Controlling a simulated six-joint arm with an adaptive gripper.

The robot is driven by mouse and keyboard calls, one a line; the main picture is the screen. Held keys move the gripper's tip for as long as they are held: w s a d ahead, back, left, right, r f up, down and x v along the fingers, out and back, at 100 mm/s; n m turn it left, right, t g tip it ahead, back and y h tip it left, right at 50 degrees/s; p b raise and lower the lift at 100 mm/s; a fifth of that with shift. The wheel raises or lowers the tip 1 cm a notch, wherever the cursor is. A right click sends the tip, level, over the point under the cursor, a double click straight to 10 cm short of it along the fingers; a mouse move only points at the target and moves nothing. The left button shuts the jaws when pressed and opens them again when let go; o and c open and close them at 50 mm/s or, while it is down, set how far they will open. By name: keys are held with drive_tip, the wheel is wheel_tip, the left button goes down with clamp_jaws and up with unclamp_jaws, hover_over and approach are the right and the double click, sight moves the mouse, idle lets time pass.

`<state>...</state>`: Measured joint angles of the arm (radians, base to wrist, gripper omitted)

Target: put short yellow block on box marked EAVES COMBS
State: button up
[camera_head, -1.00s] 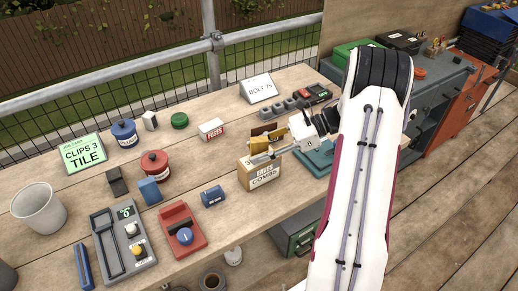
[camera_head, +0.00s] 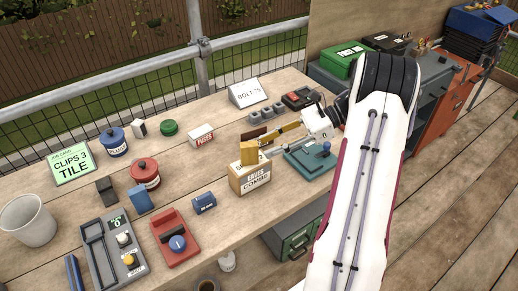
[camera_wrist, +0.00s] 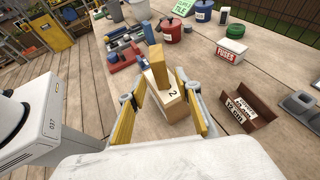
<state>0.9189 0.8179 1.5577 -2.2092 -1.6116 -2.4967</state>
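The short yellow block (camera_head: 249,153) rests on top of the cardboard-coloured box marked EAVES COMBS (camera_head: 250,181), near its left part in the head view. In the wrist view the yellow block (camera_wrist: 159,66) stands on the box (camera_wrist: 172,105), whose near face bears a "2". My gripper (camera_head: 272,142) is to the right of the block. In the wrist view its yellow-padded fingers (camera_wrist: 160,88) are spread wide with nothing gripped between them. The block lies beyond the fingertips, apparently clear of both.
A brown channel-shaped holder (camera_wrist: 250,106) is close to my right finger in the wrist view. A teal device (camera_head: 313,160) sits right of the box. A FUSES box (camera_head: 201,136) stands behind.

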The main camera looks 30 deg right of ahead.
drive_tip(key=shift+v, duration=2.45)
